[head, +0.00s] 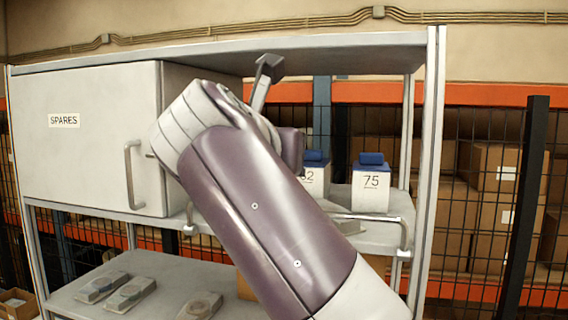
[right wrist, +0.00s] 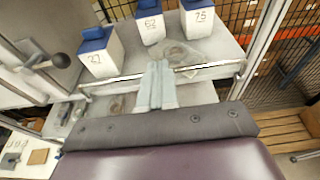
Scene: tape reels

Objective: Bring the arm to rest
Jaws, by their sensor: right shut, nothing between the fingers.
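My right arm (head: 262,205) rises from the bottom right of the head view and crosses in front of the shelf unit. Its wrist end is bent near the SPARES cabinet, and the fingertips are hidden there. In the right wrist view my right gripper (right wrist: 157,84) has its two pale fingers together with nothing between them. They point towards the shelf's front rail, below the numbered cartons; whether they touch the rail I cannot tell. My left gripper is not in view.
The closed SPARES cabinet (head: 85,140) is left of my arm. Blue-topped cartons 75 (head: 371,185), 62 (right wrist: 150,25) and 37 (right wrist: 98,52) stand on the shelf (head: 385,237). Flat grey cases (head: 130,293) lie on the lower shelf. A dark post (head: 525,200) stands right.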

